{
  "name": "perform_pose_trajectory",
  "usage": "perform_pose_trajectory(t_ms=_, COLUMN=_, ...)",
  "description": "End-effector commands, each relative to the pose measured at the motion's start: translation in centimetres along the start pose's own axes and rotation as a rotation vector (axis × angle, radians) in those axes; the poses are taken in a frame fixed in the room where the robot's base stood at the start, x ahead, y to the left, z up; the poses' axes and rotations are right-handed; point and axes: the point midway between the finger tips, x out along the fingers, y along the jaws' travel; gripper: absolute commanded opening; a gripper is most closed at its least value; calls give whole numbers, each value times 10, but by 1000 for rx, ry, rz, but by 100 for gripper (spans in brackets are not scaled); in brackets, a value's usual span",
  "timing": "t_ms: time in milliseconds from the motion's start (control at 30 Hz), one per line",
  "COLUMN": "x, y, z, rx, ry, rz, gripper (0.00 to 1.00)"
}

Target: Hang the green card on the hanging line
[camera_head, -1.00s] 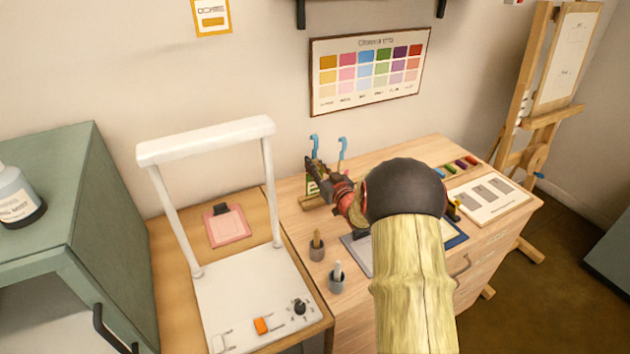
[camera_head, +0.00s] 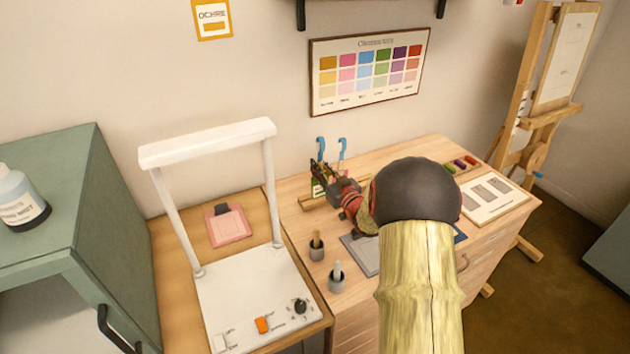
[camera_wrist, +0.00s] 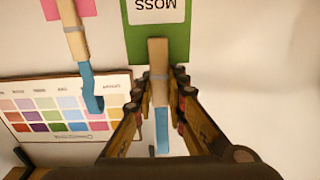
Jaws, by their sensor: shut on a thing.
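The green card (camera_wrist: 158,38), labelled MOSS, hangs from a wooden clip (camera_wrist: 158,58) with a blue hook (camera_wrist: 162,130). My gripper (camera_wrist: 160,88) is shut on this clip, one finger on each side. In the head view the green card (camera_head: 317,188) shows only in part behind my gripper (camera_head: 318,168), and its blue hook (camera_head: 320,147) rises above the fingers. No thin line is plain to see. A white frame with a crossbar (camera_head: 205,144) stands to the left, apart from my gripper.
A pink card (camera_wrist: 52,9) on a similar clip with a blue hook (camera_wrist: 90,90) is close beside the green one.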

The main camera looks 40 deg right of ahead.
Motion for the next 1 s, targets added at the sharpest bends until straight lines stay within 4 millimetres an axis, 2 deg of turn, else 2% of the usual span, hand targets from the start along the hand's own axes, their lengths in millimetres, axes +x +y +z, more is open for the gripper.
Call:
perform_pose_trajectory(t_ms=800, x=-57, y=0, z=-18, rx=0, ry=0, rz=1, gripper=0)
perform_pose_trajectory(t_ms=1000, x=-62, y=0, z=-19, rx=0, ry=1, rz=0, gripper=0)
